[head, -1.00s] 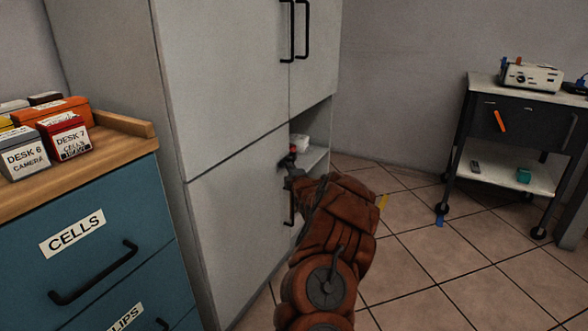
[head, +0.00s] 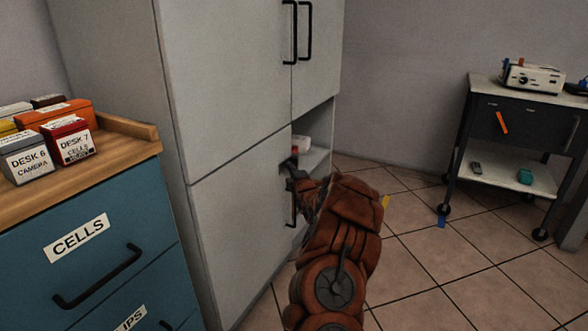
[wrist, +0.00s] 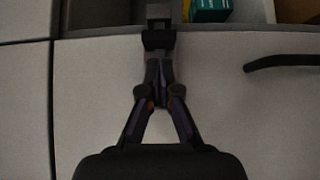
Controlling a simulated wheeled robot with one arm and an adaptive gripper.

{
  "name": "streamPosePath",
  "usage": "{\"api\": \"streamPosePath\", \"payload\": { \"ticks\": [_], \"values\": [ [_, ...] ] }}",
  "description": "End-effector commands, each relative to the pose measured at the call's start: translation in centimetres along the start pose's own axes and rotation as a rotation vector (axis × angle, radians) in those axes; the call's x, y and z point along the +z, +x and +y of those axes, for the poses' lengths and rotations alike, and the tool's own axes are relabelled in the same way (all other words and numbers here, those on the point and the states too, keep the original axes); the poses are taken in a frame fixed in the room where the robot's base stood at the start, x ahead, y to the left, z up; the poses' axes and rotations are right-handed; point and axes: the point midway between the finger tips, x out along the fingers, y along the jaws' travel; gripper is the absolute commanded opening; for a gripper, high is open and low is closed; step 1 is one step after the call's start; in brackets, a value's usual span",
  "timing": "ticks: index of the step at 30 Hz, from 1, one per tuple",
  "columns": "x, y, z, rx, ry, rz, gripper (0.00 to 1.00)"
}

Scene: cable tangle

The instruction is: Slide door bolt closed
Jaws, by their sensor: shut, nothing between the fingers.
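A dark block, which looks like the door bolt (wrist: 159,38), sits at the door's top edge in the wrist view. A second dark piece lies beyond it on the shelf edge. My gripper (wrist: 158,66) is shut and empty, its fingertips right at the near side of the block; I cannot tell if they touch it. In the head view my gripper (head: 293,173) is small and dark beside the door's top edge, and the bolt is hard to make out there.
A black door handle (wrist: 283,62) is right of my gripper in the wrist view. The open shelf (head: 316,158) holds small boxes.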

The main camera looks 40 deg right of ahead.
Motion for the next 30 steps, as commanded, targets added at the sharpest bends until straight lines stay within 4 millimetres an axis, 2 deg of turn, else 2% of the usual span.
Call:
{"api": "streamPosePath", "payload": {
  "ticks": [5,30],
  "values": [
    [-1.9,-1.4,0.2,-0.002,0.002,0.004,0.00],
    [-1.8,-10.3,0.2,-0.002,-0.002,0.005,0.00]
  ]
}}
